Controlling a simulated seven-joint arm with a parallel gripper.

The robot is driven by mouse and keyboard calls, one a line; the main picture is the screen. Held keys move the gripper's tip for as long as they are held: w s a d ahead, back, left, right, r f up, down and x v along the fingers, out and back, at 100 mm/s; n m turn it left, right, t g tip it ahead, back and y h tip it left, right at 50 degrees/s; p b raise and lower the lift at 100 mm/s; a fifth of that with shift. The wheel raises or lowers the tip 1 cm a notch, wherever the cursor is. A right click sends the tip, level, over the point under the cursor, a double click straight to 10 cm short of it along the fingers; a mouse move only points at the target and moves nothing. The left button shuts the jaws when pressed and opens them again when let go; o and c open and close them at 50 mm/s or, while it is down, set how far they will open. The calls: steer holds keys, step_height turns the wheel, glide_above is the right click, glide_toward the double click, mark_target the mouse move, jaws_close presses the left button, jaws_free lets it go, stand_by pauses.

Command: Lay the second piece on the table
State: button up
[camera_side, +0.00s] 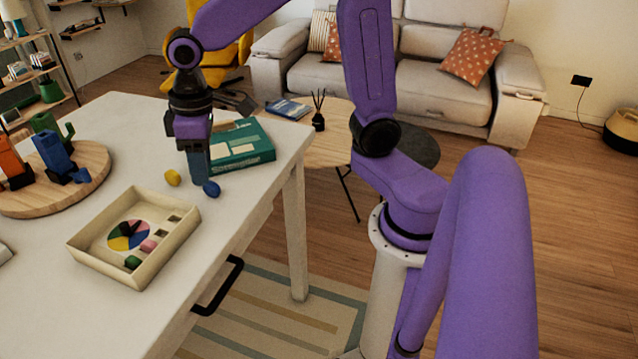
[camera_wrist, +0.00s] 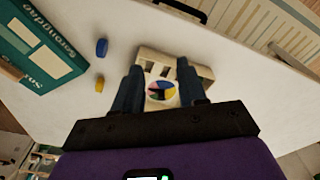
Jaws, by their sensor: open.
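A small yellow piece (camera_side: 172,178) and a small blue piece (camera_side: 211,188) lie apart on the white table (camera_side: 120,115). They also show in the wrist view, the blue piece (camera_wrist: 101,47) and the yellow piece (camera_wrist: 100,83), both left of my fingers. A cream tray (camera_side: 90,262) with a coloured wheel stands nearer the camera; a pink piece (camera_side: 148,245) and a green piece (camera_side: 132,262) sit in it. My gripper (camera_side: 197,178) points down close to the loose pieces. In the wrist view my gripper (camera_wrist: 160,66) is open, with nothing held between its fingers.
A teal book box (camera_side: 240,145) lies behind my gripper. A round wooden board (camera_side: 85,185) at the left carries an orange, a blue and a green figure. The table's right edge is close to the book box. Bare table lies between the board and the tray.

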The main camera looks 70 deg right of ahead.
steer(key=s+d+f+n, duration=0.1)
steer(key=s+d+n, duration=0.1)
steer(key=s, duration=0.8)
steer(key=s+d+f+n, duration=0.1)
steer(key=s+n, duration=0.3)
steer(key=s, duration=0.6)
steer(key=shift+s+d+f+g, duration=0.15)
steer(key=shift+s+d+g, duration=0.2)
steer(key=shift+d, duration=0.2)
